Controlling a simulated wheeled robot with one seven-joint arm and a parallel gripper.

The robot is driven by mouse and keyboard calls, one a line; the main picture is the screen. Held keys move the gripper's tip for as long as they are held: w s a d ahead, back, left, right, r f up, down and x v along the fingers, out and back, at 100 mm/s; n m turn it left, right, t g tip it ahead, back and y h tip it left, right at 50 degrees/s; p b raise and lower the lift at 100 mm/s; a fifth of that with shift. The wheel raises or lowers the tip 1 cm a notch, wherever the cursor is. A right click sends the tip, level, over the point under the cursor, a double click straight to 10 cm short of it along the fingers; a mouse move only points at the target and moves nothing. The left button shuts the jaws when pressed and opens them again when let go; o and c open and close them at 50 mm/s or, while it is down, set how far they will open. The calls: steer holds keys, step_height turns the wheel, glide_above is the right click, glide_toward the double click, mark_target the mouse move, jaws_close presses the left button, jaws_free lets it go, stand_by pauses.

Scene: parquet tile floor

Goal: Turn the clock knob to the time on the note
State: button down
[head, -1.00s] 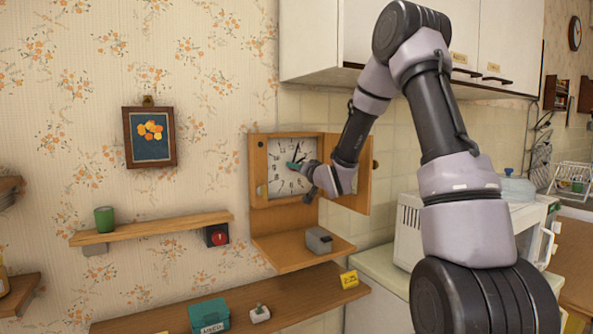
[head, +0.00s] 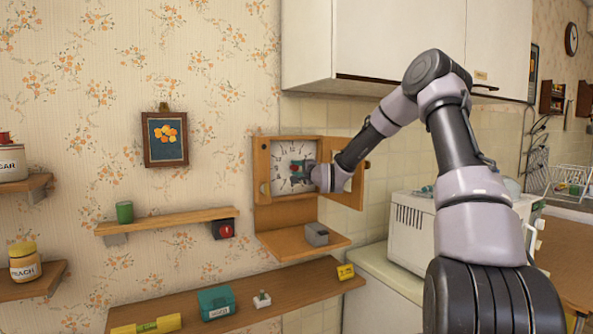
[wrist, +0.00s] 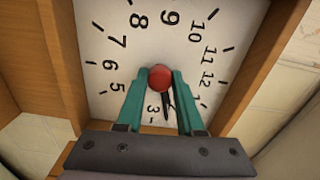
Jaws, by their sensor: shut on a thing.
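The clock (head: 283,155) has a white face in an open wooden case on the wall. In the wrist view the clock face (wrist: 105,45) appears turned, with 9 near the top. A round red knob (wrist: 160,78) sits at its middle. My gripper (wrist: 160,80) has its teal fingers closed on both sides of the knob; it also shows at the clock in the head view (head: 301,172). One black clock hand (wrist: 167,106) shows between the fingers, pointing between 1 and 3. Any other hand is hidden.
The open case door (head: 352,190) is at the clock's right, close to my arm. A small shelf below holds a grey box (head: 316,235). A teal box (head: 215,303) stands on the lower shelf. White cabinets (head: 380,40) hang above; a microwave (head: 410,222) stands at right.

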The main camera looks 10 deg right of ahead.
steer(key=m, duration=0.3)
steer(key=shift+d+f+m, duration=0.1)
steer(key=shift+d+m, duration=0.05)
steer(key=shift+m, duration=0.25)
steer(key=m, duration=0.3)
steer(key=shift+m, duration=0.3)
steer(key=m, duration=0.3)
steer(key=shift+m, duration=2.3)
steer(key=c, duration=0.5)
jaws_free()
steer(key=shift+c, duration=0.2)
steer(key=v, duration=1)
steer(key=shift+s, duration=0.4)
